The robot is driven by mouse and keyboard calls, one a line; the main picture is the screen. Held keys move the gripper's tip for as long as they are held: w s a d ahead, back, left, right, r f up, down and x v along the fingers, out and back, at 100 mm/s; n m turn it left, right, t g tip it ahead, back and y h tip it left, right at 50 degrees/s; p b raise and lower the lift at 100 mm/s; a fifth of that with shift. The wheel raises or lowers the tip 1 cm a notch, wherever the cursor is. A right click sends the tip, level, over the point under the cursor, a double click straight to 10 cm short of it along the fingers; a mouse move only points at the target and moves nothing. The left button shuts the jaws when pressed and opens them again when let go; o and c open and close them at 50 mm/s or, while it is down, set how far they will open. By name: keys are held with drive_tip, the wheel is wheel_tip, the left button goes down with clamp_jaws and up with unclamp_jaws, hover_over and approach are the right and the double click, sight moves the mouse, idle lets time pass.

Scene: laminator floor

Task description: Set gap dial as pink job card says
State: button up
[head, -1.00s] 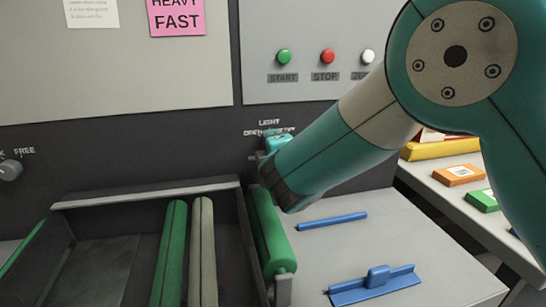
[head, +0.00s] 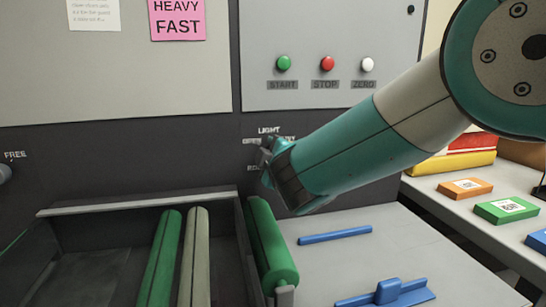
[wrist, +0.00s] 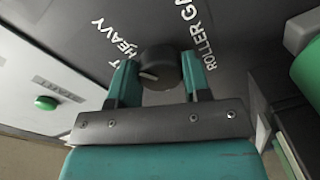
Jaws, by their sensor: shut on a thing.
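The pink job card (head: 177,18) on the machine front reads HEAVY and FAST. The gap dial (wrist: 158,68) is a dark round knob with a pale pointer line, seen between my fingers in the wrist view. The words HEAVY and ROLLER, with part of a further word, are printed around it. The pointer lies toward the left of the knob, and I cannot tell exactly which label it meets. My gripper (wrist: 160,60) is shut on the dial, one finger on each side. In the head view my gripper (head: 266,155) hides most of the dial, below the word LIGHT.
START (head: 284,63), STOP (head: 327,63) and ZERO (head: 367,64) buttons sit on the panel above. A green roller (head: 270,248) lies just below my gripper. Blue tools (head: 386,292) lie on the grey top, and coloured blocks (head: 506,210) stand on the right-hand table.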

drive_tip(key=o, duration=0.9)
drive_tip(key=shift+o, duration=0.2)
drive_tip(key=b+v, duration=0.4)
drive_tip(key=v, duration=1.3)
drive_tip(key=shift+s+b, duration=0.25)
drive_tip(key=shift+b, duration=0.05)
drive_tip(key=shift+d, duration=0.1)
